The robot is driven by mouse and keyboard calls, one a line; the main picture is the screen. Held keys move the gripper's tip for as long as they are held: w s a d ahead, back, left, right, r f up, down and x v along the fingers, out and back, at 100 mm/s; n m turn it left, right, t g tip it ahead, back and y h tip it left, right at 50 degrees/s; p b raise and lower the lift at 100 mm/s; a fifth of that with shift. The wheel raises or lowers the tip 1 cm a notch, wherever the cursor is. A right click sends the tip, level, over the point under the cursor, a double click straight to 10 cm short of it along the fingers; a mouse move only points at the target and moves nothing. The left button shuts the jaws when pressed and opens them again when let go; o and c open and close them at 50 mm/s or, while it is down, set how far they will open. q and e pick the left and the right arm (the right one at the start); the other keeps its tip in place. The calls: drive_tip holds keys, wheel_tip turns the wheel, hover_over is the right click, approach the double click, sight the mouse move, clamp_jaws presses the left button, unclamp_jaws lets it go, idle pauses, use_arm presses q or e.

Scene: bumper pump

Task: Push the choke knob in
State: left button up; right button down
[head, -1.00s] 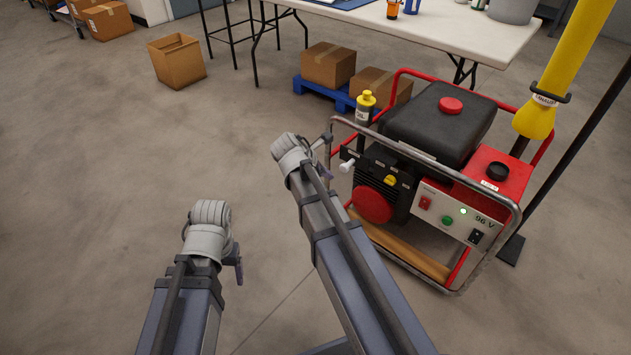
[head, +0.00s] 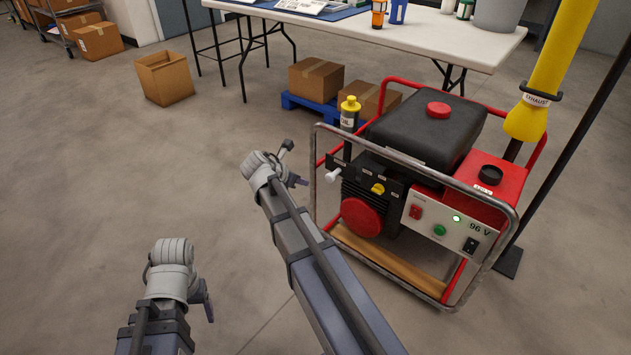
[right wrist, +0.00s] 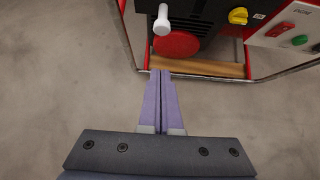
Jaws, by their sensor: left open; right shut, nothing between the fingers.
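A white knob, which looks like the choke knob (head: 333,175), sticks out on a stem from the dark left side of the generator's engine. It also shows at the top of the right wrist view (right wrist: 162,20). My right gripper (head: 299,181) is left of the knob and apart from it. Its purple fingers (right wrist: 161,72) are together with nothing between them. In the wrist view the knob lies beyond their tips. My left gripper (head: 208,304) is low at the left, far from the generator, and mostly hidden by its wrist; its jaws are open.
The red-framed generator (head: 438,130) has a metal front rail (head: 313,190), a round red cover (head: 361,216), a yellow knob (head: 378,189) and a lit green lamp (head: 456,218). A yellow exhaust hose (head: 545,85) hangs at right. The floor (head: 90,200) at left is clear.

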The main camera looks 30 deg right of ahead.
sight(330, 174)
drive_tip(key=shift+w+d+r+b+x, duration=0.15)
drive_tip(key=shift+d+r+b+x, duration=0.2)
drive_tip(key=shift+b+x, duration=1.25)
drive_tip(key=shift+w+d+r+b+x, duration=0.1)
drive_tip(key=shift+d+r+b+x, duration=0.35)
drive_tip(key=shift+x, duration=2.1)
drive_tip(key=shift+w+d+r+b+x, duration=0.1)
drive_tip(key=shift+w+r+b+x, duration=0.1)
drive_tip(key=shift+b+x, duration=1.45)
drive_tip(key=shift+d+f+p, duration=0.3)
drive_tip(key=shift+d+p, duration=0.05)
drive_tip(key=shift+p, duration=0.15)
drive_tip(key=d, duration=0.1)
drive_tip(key=w+d, duration=0.1)
drive_tip(key=d, duration=0.1)
drive_tip(key=shift+w, duration=0.25)
